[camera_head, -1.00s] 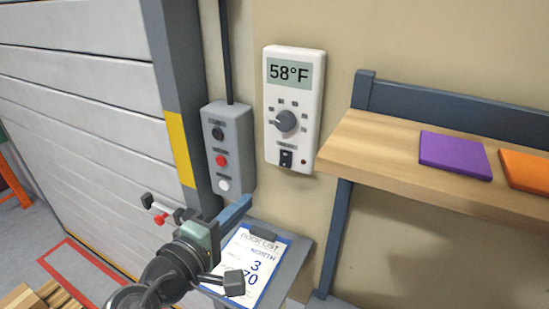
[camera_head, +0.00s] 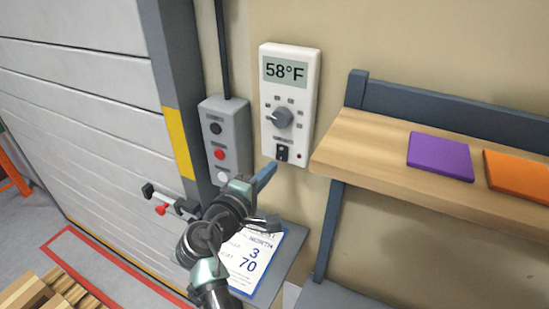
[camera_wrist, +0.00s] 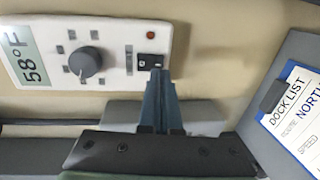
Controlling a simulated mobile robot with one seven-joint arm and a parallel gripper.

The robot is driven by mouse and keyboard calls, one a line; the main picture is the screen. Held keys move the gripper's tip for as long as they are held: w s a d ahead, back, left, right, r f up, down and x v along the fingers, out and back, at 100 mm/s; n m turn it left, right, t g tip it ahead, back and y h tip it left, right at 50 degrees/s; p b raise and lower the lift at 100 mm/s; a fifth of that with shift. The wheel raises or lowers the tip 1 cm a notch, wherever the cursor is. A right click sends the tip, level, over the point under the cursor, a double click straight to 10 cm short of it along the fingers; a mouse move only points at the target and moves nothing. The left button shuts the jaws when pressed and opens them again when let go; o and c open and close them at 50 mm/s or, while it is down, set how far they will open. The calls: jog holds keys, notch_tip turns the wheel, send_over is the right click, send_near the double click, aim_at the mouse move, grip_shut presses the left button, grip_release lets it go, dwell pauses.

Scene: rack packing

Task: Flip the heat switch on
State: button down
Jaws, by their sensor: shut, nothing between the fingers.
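The white thermostat panel (camera_head: 293,78) is on the wall and its display reads 58°F. It has a round grey dial (camera_head: 283,118) and below it a small black switch (camera_head: 282,153), with a small red light beside the switch. My gripper (camera_head: 264,175) is shut and empty, its blue fingers just below and left of the switch in the head view. In the wrist view the fingertips (camera_wrist: 157,74) are at the edge of the black switch (camera_wrist: 150,61); I cannot tell whether they touch it. The small light (camera_wrist: 150,35) looks dull orange-red.
A grey button box (camera_head: 224,140) is on the wall left of the thermostat. A wooden shelf (camera_head: 370,155) with purple and orange pads juts out at the right. A clipboard (camera_head: 247,262) with a dock list lies below my gripper.

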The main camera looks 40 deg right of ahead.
aim_at(281, 159)
jog(key=shift+p+x, duration=0.4)
jog(key=shift+x, duration=1)
jog(key=shift+d+f+b, duration=0.15)
jog(key=shift+f+b, duration=0.2)
jog(key=shift+b, duration=0.8)
jog(key=shift+r, duration=0.35)
jog(key=shift+f, duration=0.1)
